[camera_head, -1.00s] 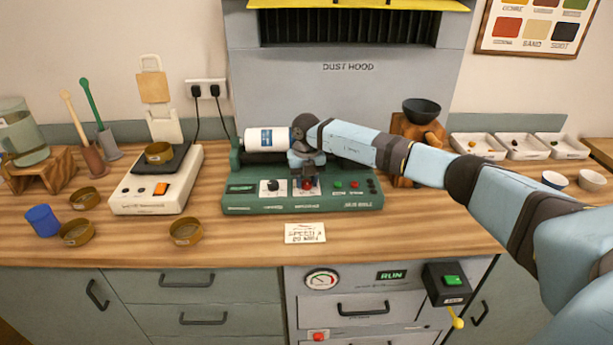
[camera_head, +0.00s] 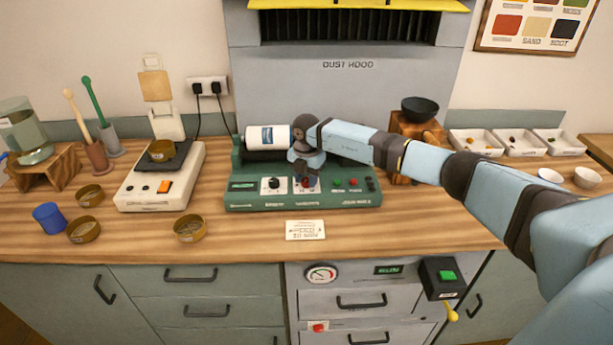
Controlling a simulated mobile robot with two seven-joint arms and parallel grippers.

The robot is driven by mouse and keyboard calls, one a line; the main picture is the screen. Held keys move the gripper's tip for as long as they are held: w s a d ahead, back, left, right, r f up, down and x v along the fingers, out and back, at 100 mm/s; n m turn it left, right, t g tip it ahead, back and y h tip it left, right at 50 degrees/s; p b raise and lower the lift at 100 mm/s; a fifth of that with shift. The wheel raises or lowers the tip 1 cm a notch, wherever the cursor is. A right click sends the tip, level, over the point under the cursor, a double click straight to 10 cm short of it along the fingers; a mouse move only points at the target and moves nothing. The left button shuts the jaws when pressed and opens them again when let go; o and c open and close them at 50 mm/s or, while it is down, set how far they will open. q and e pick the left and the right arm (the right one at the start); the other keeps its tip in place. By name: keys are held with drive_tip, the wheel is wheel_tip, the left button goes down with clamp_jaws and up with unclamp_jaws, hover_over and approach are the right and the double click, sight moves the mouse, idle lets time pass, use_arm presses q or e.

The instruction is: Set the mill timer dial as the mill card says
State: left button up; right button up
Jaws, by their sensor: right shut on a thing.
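The green mill (camera_head: 240,203) stands on the wooden bench with a white jar (camera_head: 268,137) lying on top. Its front panel has a black-knobbed dial (camera_head: 273,184) on a white plate at left and a second dial, mostly hidden by my gripper, beside it. My right gripper (camera_head: 306,181) points down and is shut on this second dial, which I take as the timer dial. Its setting cannot be read. The mill card (camera_head: 305,230) lies flat in front of the mill; its small print is too blurred to read surely. My left gripper is not in view.
A white scale (camera_head: 150,192) and several brass dishes (camera_head: 190,228) stand left of the mill. A blue cup (camera_head: 48,218) is at far left. A dark bowl on a wooden stand (camera_head: 420,108) and white trays (camera_head: 475,143) are right.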

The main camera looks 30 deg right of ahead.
sight(306, 179)
idle(0.4)
drive_tip(key=o, duration=0.9)
drive_tip(key=shift+r, duration=0.1)
wheel_tip(306, 179, up, 14)
drive_tip(key=shift+f+b, duration=0.15)
drive_tip(key=shift+b, duration=0.45)
